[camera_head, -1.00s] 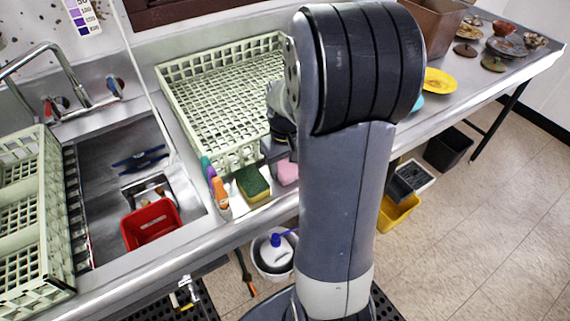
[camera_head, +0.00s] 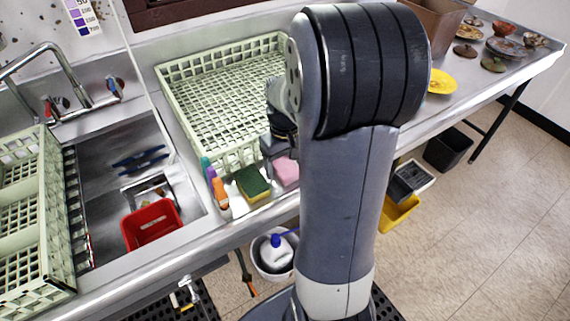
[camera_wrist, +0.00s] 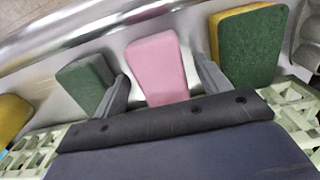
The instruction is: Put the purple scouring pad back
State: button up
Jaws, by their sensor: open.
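No clearly purple pad shows. A pink pad (camera_wrist: 157,68) stands between my gripper's two fingers in the wrist view; it also shows in the head view (camera_head: 286,172) at the counter's front edge. My gripper (camera_wrist: 163,88) is open, with a finger on each side of the pink pad, and I cannot tell if either touches it. In the head view my arm hides most of the gripper. A dark green pad (camera_wrist: 84,82) is left of the fingers. A yellow and green sponge (camera_wrist: 247,45) is to the right, also visible in the head view (camera_head: 252,184).
A pale green rack (camera_head: 170,88) stands behind the pads. Small bottles (camera_head: 219,191) stand left of the sponge. A sink with a red tub (camera_head: 151,224) is further left. A yellow plate (camera_head: 441,81) lies on the counter at right.

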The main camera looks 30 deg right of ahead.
aim_at(285, 165)
notch_tip(285, 165, up, 11)
jog(key=shift+p, duration=0.3)
